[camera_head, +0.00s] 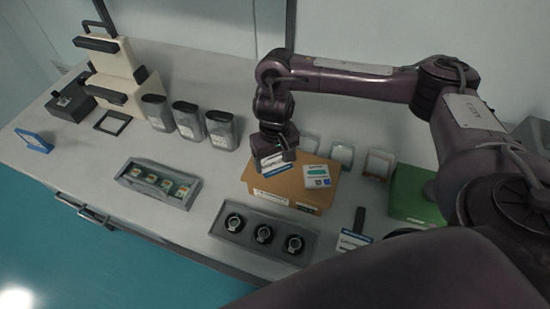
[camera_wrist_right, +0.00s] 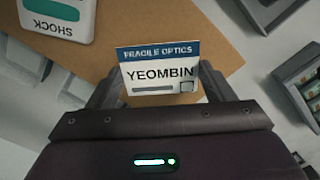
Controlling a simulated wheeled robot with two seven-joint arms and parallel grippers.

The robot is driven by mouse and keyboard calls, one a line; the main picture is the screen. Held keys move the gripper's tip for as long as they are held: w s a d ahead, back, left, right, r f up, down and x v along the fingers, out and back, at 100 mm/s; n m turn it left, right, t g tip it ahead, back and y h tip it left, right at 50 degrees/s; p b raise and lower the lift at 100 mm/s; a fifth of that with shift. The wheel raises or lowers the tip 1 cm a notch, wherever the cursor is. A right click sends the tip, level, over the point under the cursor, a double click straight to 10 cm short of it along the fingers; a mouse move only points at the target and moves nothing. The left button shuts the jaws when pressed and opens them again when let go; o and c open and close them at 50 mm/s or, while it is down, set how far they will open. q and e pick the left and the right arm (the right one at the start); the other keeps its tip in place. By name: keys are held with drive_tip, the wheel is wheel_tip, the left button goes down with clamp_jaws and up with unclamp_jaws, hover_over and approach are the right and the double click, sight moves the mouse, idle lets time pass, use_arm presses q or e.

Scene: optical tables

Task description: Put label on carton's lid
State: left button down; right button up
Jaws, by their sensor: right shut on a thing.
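The carton (camera_head: 262,185) is a closed orange-brown box on the table; its lid also shows in the right wrist view (camera_wrist_right: 130,27). A white and green label marked SHOCK (camera_wrist_right: 55,15) lies on the lid's right part in the head view (camera_head: 317,176). My right gripper (camera_head: 275,160) is shut on a white label with a blue band (camera_wrist_right: 159,72), reading FRAGILE OPTICS and YEOMBIN. The gripper is over the lid's left rear part. I cannot tell whether the held label touches the lid. My left gripper is not in view.
A grey tray with several round parts (camera_head: 225,231) sits in front of the carton. Another tray (camera_head: 127,178) lies left, with dark canisters (camera_head: 188,122) behind. A green box (camera_head: 408,205) stands right. Bare table shows left of the carton.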

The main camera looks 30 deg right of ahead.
sight(275, 163)
drive_tip(key=shift+s+f, duration=0.55)
drive_tip(key=shift+f, duration=0.2)
drive_tip(key=o, duration=0.9)
drive_tip(key=shift+a, duration=0.1)
drive_tip(key=shift+o, duration=0.3)
drive_tip(key=shift+a, duration=0.1)
drive_tip(key=r, duration=0.2)
drive_tip(key=w+r+p, duration=0.1)
drive_tip(key=r, duration=0.3)
drive_tip(key=shift+w+d+p, duration=0.25)
drive_tip(key=shift+d+p, duration=0.05)
wheel_tip(275, 163, up, 7)
drive_tip(key=p, duration=0.1)
drive_tip(key=shift+s+r, duration=0.15)
drive_tip(key=shift+s, duration=0.05)
